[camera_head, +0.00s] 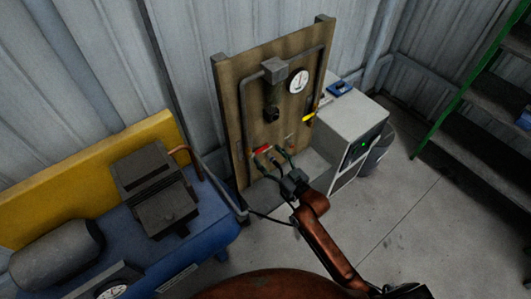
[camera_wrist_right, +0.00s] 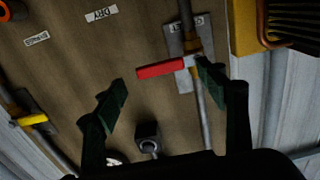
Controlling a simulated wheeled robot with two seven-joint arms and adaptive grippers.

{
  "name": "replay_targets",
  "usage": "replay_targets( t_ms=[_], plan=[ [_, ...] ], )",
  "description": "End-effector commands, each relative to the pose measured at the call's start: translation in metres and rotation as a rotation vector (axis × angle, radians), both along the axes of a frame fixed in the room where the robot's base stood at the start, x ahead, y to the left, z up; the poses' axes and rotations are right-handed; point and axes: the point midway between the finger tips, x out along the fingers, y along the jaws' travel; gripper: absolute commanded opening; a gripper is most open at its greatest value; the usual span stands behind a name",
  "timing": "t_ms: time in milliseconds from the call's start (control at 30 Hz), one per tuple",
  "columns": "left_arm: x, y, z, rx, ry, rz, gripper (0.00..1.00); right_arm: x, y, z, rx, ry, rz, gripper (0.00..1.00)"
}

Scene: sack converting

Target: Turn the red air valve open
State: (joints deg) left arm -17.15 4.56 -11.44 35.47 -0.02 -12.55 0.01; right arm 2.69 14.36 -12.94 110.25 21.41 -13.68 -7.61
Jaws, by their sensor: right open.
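The red valve lever (camera_head: 262,150) is low on the left side of an upright wooden board (camera_head: 235,95). In the right wrist view the red lever (camera_wrist_right: 162,69) lies crosswise to a grey pipe (camera_wrist_right: 201,105), with its pivot on that pipe. My right gripper (camera_head: 271,157) is open in front of the board's lower part. In its wrist view the right gripper (camera_wrist_right: 162,78) has its fingers spread to either side of the lever; one fingertip overlaps the pivot end, and I cannot tell whether it touches. My left gripper is not in view.
A yellow lever (camera_head: 308,117) and a round gauge (camera_head: 299,81) are on the board's right. A grey cabinet (camera_head: 350,120) stands right of the board.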

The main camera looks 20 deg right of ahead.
Motion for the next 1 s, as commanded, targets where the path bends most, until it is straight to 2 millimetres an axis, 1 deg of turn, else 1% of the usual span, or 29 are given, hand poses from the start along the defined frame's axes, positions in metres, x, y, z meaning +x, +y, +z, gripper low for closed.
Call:
replay_targets(
  t_ms=[33, 100, 200, 533, 1000],
  plan=[
    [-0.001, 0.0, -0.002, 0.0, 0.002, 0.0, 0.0, 0.007, 0.002, -0.001, 0.001, -0.001, 0.0, 0.66],
    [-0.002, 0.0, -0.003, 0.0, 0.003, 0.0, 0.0, 0.014, 0.005, -0.001, 0.001, 0.0, 0.0, 0.66],
    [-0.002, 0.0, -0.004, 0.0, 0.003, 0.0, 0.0, 0.02, 0.008, -0.001, 0.001, 0.001, 0.001, 0.66],
    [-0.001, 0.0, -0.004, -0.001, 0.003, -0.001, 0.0, 0.023, 0.009, 0.0, 0.0, 0.002, 0.001, 0.65],
    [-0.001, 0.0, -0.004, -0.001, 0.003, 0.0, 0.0, 0.022, 0.008, 0.0, -0.001, 0.002, 0.0, 0.33]
  ],
)
